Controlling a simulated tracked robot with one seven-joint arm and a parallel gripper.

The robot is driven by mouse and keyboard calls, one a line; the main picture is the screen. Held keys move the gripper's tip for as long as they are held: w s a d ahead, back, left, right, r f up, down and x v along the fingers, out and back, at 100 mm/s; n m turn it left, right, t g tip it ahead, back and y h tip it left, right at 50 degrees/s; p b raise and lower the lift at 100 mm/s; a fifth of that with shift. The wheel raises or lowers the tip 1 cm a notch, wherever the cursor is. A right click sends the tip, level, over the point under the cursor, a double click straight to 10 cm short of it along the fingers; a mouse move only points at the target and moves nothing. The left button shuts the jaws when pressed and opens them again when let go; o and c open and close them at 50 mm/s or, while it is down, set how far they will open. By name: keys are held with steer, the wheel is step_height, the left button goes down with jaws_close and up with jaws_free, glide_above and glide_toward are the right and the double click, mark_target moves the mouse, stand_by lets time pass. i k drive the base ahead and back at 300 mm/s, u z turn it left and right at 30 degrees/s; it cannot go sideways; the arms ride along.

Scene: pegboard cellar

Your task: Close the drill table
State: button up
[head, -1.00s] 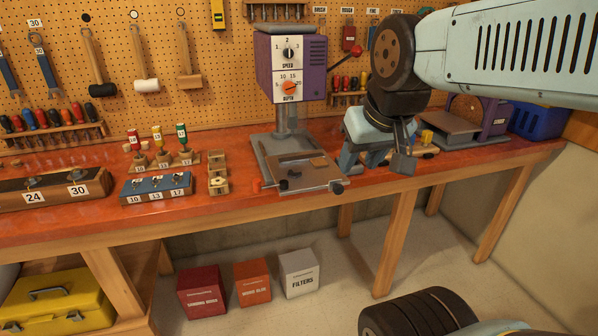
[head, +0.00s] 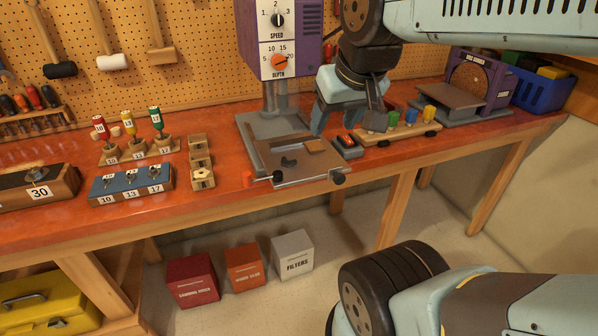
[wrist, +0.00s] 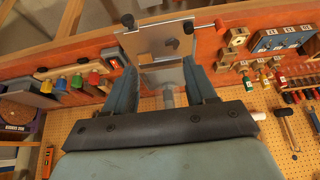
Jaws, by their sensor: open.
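The drill table (head: 300,171) is a grey plate with a brown wooden top, below the purple drill press (head: 287,35). Its front edge, with black knobs, reaches the bench's front edge. A small dark piece lies on it. In the wrist view the drill table (wrist: 165,72) shows beyond and between the fingers. My gripper (head: 348,118) is above the bench, just right of the drill table and column, its fingers apart and empty. It also shows in the wrist view (wrist: 160,80). I see no contact with the table.
A small box with a red switch (head: 347,146) sits right of the drill table, beside a wooden block with coloured pegs (head: 395,133). A wooden holder (head: 201,162) and a blue rack (head: 131,185) stand left. The purple sander (head: 476,85) is farther right.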

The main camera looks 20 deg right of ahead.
mark_target(316, 159)
steer(key=z, duration=0.7)
steer(key=k, duration=1.7)
steer(key=u, duration=0.65)
steer(key=i, duration=1)
